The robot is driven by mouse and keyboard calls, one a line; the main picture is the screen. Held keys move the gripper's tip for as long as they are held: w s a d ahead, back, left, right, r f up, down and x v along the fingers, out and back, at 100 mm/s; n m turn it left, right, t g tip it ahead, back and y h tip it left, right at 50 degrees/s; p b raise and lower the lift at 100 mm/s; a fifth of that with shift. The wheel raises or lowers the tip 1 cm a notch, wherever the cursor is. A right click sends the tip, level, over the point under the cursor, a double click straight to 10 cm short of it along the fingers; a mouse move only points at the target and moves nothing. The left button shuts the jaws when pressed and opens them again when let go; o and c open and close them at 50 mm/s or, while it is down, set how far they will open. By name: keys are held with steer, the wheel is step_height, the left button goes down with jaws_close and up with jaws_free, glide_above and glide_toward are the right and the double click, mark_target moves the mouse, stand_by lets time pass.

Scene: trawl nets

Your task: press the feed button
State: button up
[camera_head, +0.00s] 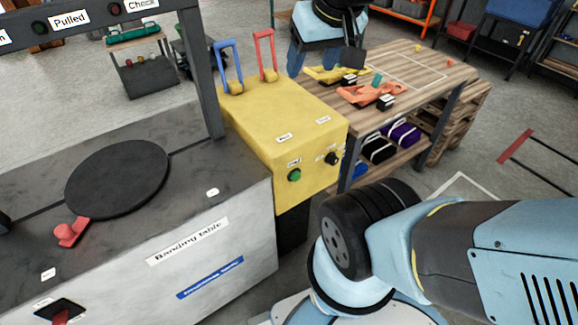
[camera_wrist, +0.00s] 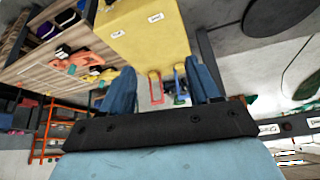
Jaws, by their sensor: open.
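A yellow box (camera_head: 285,110) stands beside the grey table. Its front face carries a round green button (camera_head: 294,175) and a black knob (camera_head: 332,159), each with a small white label too small to read, so I cannot tell for sure which is the feed button. The yellow box also shows in the wrist view (camera_wrist: 145,38), but the button face is not visible there. My gripper (camera_wrist: 163,85) is open and empty, its two blue fingers well apart. In the head view my arm's end is at the top, beyond the box and above the wooden table.
Red and blue levers (camera_head: 266,55) rise from the box's back edge. The grey banding table (camera_head: 225,180) with a black disc (camera_head: 118,178) is at left, under a dark frame. The wooden table (camera_head: 430,85) holds orange and yellow items.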

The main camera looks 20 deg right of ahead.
jaws_close()
stand_by(0.4)
stand_by(1.1)
